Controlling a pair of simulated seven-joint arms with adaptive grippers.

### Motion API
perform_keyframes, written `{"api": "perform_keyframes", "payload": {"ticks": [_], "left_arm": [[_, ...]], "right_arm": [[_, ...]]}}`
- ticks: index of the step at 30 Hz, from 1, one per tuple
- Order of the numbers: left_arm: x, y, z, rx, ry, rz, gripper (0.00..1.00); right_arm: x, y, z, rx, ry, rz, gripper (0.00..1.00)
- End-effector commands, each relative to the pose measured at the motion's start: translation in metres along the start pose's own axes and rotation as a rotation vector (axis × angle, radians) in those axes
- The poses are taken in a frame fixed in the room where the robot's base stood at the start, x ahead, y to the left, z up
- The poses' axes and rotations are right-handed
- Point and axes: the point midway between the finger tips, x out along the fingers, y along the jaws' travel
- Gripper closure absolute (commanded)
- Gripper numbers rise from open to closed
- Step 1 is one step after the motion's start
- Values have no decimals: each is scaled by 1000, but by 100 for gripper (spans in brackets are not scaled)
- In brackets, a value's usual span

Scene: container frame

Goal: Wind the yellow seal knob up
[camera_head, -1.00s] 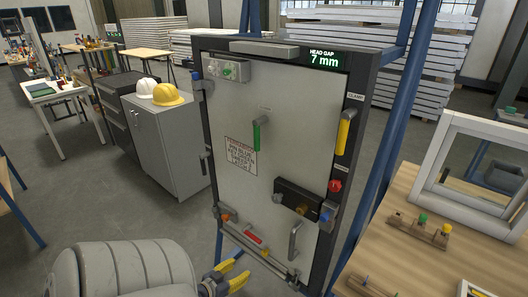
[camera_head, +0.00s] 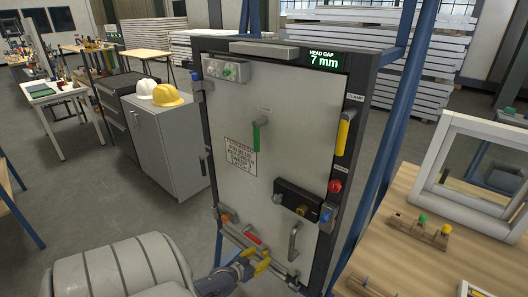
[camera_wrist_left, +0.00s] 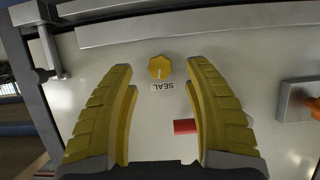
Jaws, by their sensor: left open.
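The yellow seal knob (camera_wrist_left: 159,66) sits on the grey door panel in the left wrist view, just beyond and between my fingertips. It is lobed, with a light mark on its edge. A SEAL label beside it reads upside down. My left gripper (camera_wrist_left: 160,72) is open with its yellow fingers on either side of the knob's line, apart from it as far as I can tell. In the head view my left gripper (camera_head: 261,262) is at the lower part of the door panel (camera_head: 225,110), and the knob cannot be made out there. My right gripper is not in view.
A red handle (camera_head: 252,237) and a grey pull handle (camera_head: 294,241) are close to my left gripper. A dark latch block (camera_head: 297,199) juts out above. The display (camera_head: 324,60) reads HEAD GAP 7 mm. A wooden bench (camera_head: 405,255) stands to the right.

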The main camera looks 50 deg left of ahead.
Motion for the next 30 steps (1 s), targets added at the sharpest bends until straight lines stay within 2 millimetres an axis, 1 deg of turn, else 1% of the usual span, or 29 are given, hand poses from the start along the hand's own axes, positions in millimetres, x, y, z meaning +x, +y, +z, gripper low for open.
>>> {"api": "perform_keyframes", "payload": {"ticks": [1,3,9,15,25,30], "left_arm": [[7,-1,-1,2,1,-1,49],[14,0,-1,0,1,-1,49],[27,0,0,0,0,0,49],[32,0,-1,0,1,0,49],[33,0,0,0,1,0,48],[32,0,0,0,1,0,68]], "right_arm": [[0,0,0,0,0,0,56],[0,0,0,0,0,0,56],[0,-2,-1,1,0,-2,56],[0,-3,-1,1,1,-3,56],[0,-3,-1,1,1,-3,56],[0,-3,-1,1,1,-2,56]]}}
